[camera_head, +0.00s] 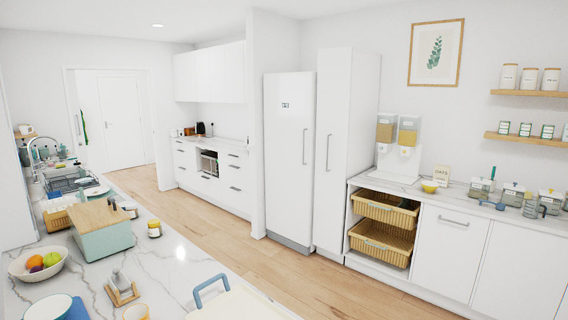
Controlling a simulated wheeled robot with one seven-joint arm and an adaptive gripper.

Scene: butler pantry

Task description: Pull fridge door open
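The fridge (284,185) is a tall white unit standing in the middle of the head view, with a small dark panel high on its door. Its door is shut. A long vertical grey handle (304,148) runs along the right side of the door. A tall white cabinet (340,110) stands against the fridge's right side, also shut, with its own vertical handle (327,153) near its left edge. My gripper is not in this view, and nothing touches the fridge handle.
A marble counter (180,250) fills the near left, bearing a fruit bowl (36,268), a teal bread box (103,238) and jars. Wood floor (225,235) is clear before the fridge. Right, a counter with wicker baskets (383,242) and white doors continues from the tall cabinet.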

